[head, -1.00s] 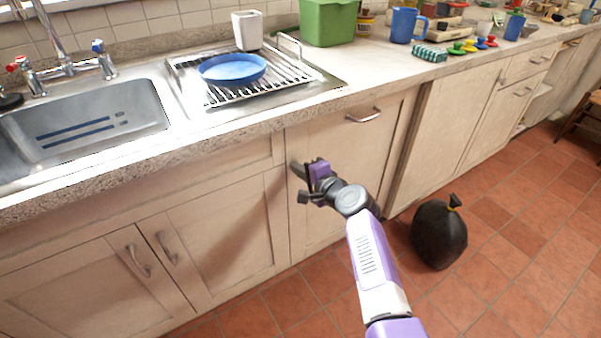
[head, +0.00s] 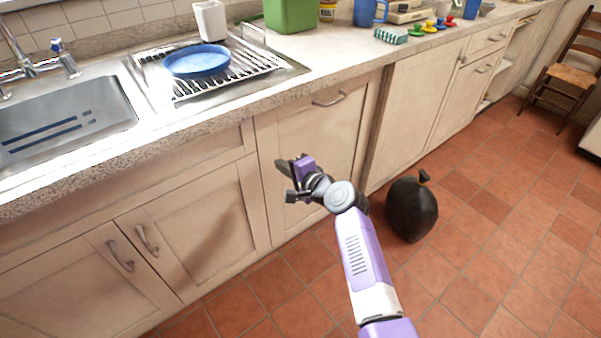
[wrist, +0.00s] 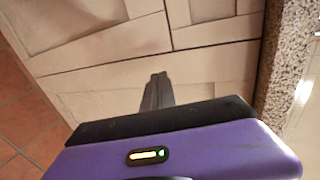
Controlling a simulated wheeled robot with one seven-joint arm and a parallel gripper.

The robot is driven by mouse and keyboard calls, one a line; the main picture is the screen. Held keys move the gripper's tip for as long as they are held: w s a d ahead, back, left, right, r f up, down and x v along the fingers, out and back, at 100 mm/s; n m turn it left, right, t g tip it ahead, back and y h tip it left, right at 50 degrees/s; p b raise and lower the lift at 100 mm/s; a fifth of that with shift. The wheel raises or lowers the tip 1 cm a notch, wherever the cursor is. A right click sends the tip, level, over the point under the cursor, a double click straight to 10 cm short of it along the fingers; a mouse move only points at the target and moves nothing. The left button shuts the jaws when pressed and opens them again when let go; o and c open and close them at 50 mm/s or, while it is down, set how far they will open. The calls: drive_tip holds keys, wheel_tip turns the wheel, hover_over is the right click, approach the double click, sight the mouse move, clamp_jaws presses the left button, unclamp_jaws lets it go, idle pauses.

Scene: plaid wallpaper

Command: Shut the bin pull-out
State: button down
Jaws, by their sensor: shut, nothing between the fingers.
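The bin pull-out (head: 325,132) is the pale wooden front with a curved metal handle (head: 330,99) in the head view, under the counter right of the sink doors. Its front looks flush or nearly flush with its neighbours; a small gap cannot be ruled out. My gripper (head: 283,167) is in front of the lower left part of this front, below the handle. Its fingers are shut and empty. In the wrist view the closed fingers (wrist: 157,90) point toward pale cabinet wood; I cannot tell whether they touch it.
Sink cabinet doors (head: 150,235) are on the left. The stone counter (head: 335,65) overhangs above. A wooden chair (head: 567,75) stands far right. The floor at front right is clear.

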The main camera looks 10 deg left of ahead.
drive_tip(key=s+d+r+n+t+h+p, duration=0.2)
drive_tip(key=s+d+r+t, duration=0.2)
drive_tip(key=d+r, duration=0.5)
drive_tip(key=s+d+f+n+t+h+p, duration=0.2)
drive_tip(key=s+d+n+t+h+p, duration=0.15)
drive_tip(key=s+d, duration=0.9)
drive_tip(key=s+d+r+n+g+h+p, duration=0.1)
drive_tip(key=s+d+r+p, duration=0.1)
drive_tip(key=s, duration=1.1)
drive_tip(key=s+d+r+n+g+h+p, duration=0.1)
drive_tip(key=s+d+r, duration=0.4)
drive_tip(key=s, duration=0.8)
drive_tip(key=s+d+r+n+g+h+p, duration=0.1)
drive_tip(key=s+d+r+p, duration=0.3)
drive_tip(key=s, duration=0.9)
drive_tip(key=shift+s+d+r+h, duration=0.15)
drive_tip(key=shift+s+r+h, duration=0.15)
drive_tip(key=shift+h, duration=0.55)
drive_tip(key=shift+n, duration=0.25)
